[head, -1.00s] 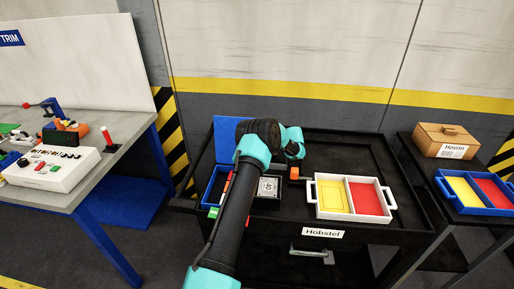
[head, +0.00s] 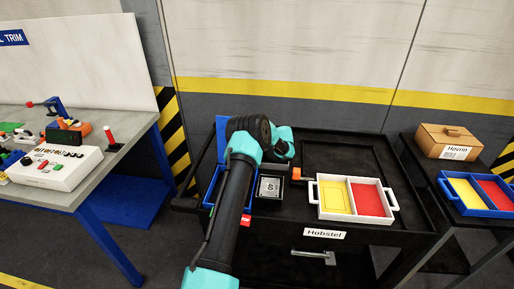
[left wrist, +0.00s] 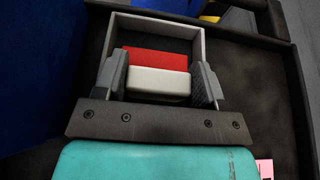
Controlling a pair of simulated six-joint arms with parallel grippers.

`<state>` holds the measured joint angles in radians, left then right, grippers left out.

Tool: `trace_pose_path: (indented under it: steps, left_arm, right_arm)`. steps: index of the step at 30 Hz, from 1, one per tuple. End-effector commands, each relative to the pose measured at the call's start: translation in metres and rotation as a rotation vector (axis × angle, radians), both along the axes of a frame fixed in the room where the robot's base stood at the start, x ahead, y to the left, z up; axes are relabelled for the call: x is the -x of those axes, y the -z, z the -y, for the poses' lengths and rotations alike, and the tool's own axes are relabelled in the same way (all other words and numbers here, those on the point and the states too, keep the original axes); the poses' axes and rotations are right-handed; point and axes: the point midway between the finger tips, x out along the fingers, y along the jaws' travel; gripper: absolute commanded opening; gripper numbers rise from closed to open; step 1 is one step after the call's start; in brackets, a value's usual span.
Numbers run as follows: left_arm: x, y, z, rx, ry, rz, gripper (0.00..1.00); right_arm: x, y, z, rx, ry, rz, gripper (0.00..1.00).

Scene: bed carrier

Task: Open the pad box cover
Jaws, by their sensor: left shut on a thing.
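A small dark box (head: 262,203) with a pale square marked with an S stands on the black cart, just right of my left arm. A blue box (head: 209,187) with an upright blue panel (head: 221,135) is partly hidden behind that arm. I cannot tell for sure which is the pad box. In the left wrist view, my left gripper (left wrist: 160,83) is shut on a pale block (left wrist: 158,82), with a red piece (left wrist: 155,59) just beyond it. A grey rim (left wrist: 158,25) surrounds them. In the head view the jaws are hidden. My right gripper is not in view.
A white tray (head: 313,207) with yellow and red compartments is right of the dark box; a small orange piece (head: 297,174) lies between. A blue tray (head: 440,185) and brown box (head: 447,141) are at far right. The cart's back right is bare.

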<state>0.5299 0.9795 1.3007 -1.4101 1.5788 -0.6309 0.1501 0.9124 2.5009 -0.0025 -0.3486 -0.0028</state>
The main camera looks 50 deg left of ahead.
Motion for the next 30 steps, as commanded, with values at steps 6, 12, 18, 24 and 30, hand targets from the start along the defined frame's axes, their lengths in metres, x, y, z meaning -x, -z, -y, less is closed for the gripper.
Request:
trace_pose_path:
  steps: [6,12,18,24,30]
  left_arm:
    - [0.0152,-0.0004,-0.0177,-0.001,0.000,0.001,0.21]
    - [0.0147,-0.0004,-0.0172,0.000,0.000,0.001,0.21]
    - [0.0146,-0.0003,-0.0171,0.000,0.000,0.001,0.81]
    - [0.0147,-0.0002,-0.0172,0.001,0.000,0.001,0.89]
    - [0.0132,-0.0008,-0.0156,0.001,0.001,0.001,0.89]
  right_arm:
    - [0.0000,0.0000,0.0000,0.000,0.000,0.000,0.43]
    - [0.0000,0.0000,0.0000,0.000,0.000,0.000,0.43]
    - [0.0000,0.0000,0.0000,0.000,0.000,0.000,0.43]
    - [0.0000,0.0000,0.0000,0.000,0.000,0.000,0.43]
    - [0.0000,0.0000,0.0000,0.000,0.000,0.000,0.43]
